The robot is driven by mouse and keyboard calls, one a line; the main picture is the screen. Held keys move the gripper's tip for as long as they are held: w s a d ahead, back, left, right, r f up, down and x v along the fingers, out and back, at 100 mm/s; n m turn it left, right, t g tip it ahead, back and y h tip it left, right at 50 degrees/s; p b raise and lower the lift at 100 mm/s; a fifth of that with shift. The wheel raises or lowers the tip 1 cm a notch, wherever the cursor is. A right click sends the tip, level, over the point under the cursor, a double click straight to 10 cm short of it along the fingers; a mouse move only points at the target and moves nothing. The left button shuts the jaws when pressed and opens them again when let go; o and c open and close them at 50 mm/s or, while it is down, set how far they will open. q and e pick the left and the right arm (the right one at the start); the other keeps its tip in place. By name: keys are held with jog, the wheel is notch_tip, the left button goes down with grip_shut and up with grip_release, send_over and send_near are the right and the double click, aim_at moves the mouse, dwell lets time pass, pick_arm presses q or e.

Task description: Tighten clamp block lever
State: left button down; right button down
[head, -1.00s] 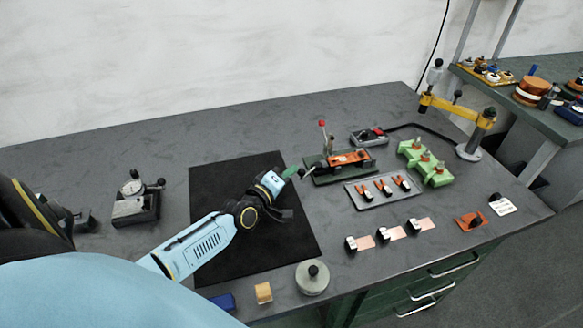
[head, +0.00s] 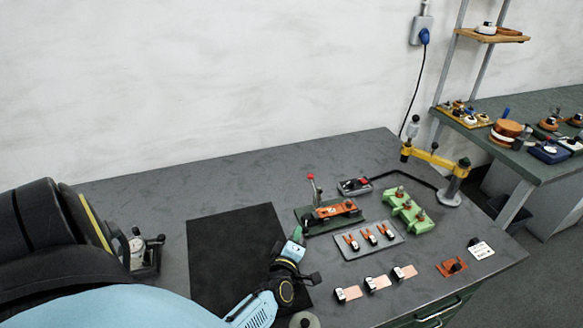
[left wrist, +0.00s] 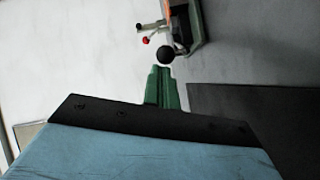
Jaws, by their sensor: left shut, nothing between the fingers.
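The clamp block, an orange block on a dark green base (head: 331,217), stands on the bench right of the black mat. A thin upright lever with a red knob (head: 311,177) rises at its left end. In the left wrist view, the red knob (left wrist: 146,40) shows near the top, and a black ball knob (left wrist: 163,54) sits just beyond the green fingertips. My left gripper (head: 298,234) is shut and empty, just left of the block's near end. It also shows in the left wrist view (left wrist: 162,72). Whether it touches the ball knob I cannot tell. My right gripper is out of view.
A grey tray (head: 349,254) with orange-handled parts lies right of my gripper, with a green fixture (head: 410,211) behind it. Several copper strips lie in front. A yellow jointed arm (head: 435,158) stands at the back right.

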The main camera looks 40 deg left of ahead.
pick_arm(q)
jog(key=shift+w+d, duration=0.35)
jog(key=shift+d, duration=0.2)
jog(key=shift+w+d, duration=0.3)
jog(key=shift+d, duration=0.25)
jog(key=shift+w+d, duration=0.6)
jog(key=shift+w, duration=0.05)
jog(key=shift+w+d+b, duration=0.3)
jog(key=shift+d+b, duration=0.05)
